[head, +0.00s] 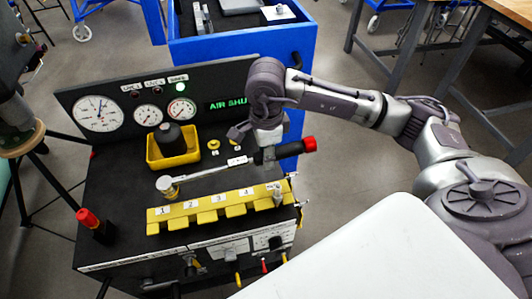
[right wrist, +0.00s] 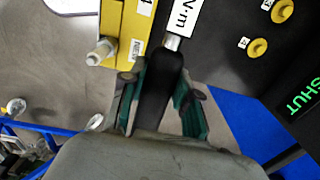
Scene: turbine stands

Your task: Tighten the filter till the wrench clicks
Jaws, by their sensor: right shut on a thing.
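The torque wrench (head: 210,173) lies across the dark bench top, its silver head at the left and its black handle ending in a red knob at the right. Its head sits over a small brass-coloured piece (head: 170,194), probably the filter; the head partly hides it, and I cannot tell how it is seated. My right gripper (head: 264,150) is shut on the wrench's black handle. In the right wrist view the green-padded fingers (right wrist: 160,92) lie on both sides of the handle (right wrist: 163,70), below the N·m label. My left gripper is not in view.
A yellow numbered rack (head: 215,207) runs along the bench front, close to the wrench. A yellow tray (head: 152,160) with a black cylinder stands behind the shaft. The gauge panel (head: 122,92) has a lit green lamp and green lettering. A red-capped tool (head: 90,221) stands at left.

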